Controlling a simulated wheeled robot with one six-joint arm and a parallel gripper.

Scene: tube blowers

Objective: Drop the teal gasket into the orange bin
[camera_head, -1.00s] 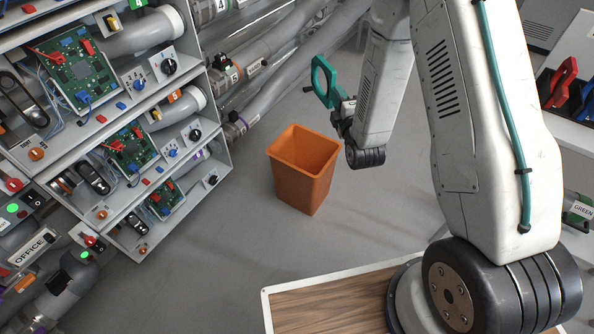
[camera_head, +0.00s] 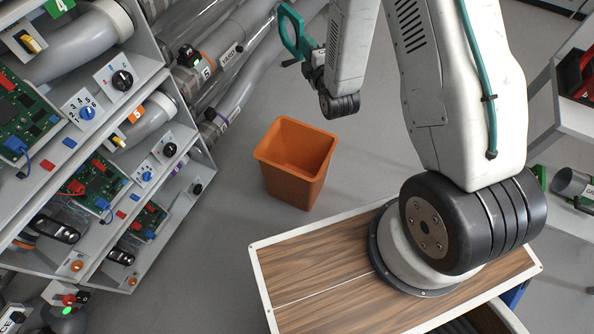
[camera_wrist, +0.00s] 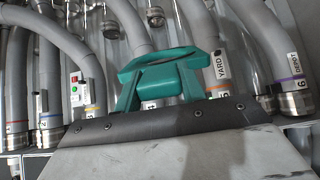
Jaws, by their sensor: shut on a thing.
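The teal gasket (camera_head: 291,32) is a ring held at the end of my arm, at the top of the head view. My gripper (camera_head: 304,56) is shut on its lower side. In the wrist view the gasket (camera_wrist: 155,59) shows nearly edge-on, just beyond the dark wrist plate. The fingertips are hard to tell apart from the teal part there. The orange bin (camera_head: 291,188) stands upright on the grey floor, open at the top, and looks empty. In the head view the gasket appears above the bin's far rim, apart from it.
A shelf unit (camera_head: 180,215) with circuit boards and knobs stands at the left. Large grey pipes (camera_head: 240,65) run behind the bin. My wood-topped base is in front. A white table (camera_head: 575,115) is at the right. Floor around the bin is clear.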

